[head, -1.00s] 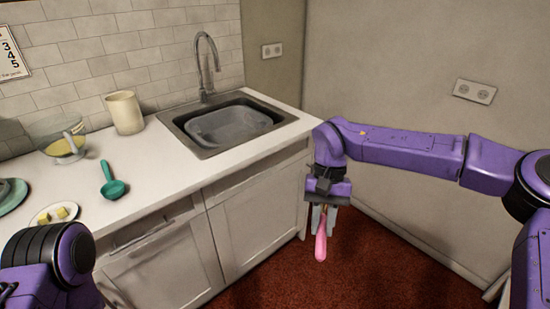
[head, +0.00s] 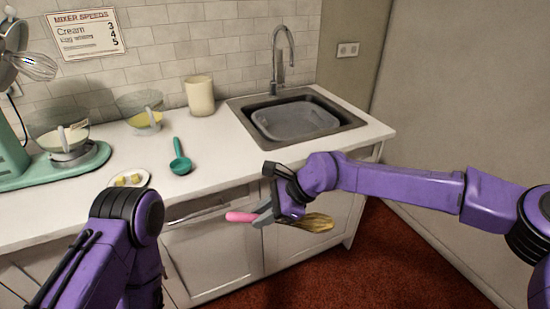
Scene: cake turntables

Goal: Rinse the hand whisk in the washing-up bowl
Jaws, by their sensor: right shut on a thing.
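The hand whisk has a pink handle (head: 240,216) and a yellowish-brown wire head (head: 313,223). My right gripper (head: 264,215) is shut on it and holds it roughly level in front of the cupboard doors, below the worktop edge. The handle points left and the head points right. The grey washing-up bowl (head: 297,121) sits in the dark sink (head: 352,122), behind and above the whisk in the head view. Whether it holds water I cannot tell. My left arm shows at lower left, but its gripper is out of view.
A tap (head: 290,52) stands behind the sink. On the worktop (head: 235,150) are a cream jar (head: 200,96), a teal scoop (head: 180,158), a small plate (head: 142,177) with yellow cubes, glass bowls and a teal stand mixer (head: 30,172). Worktop front edge lies above the whisk.

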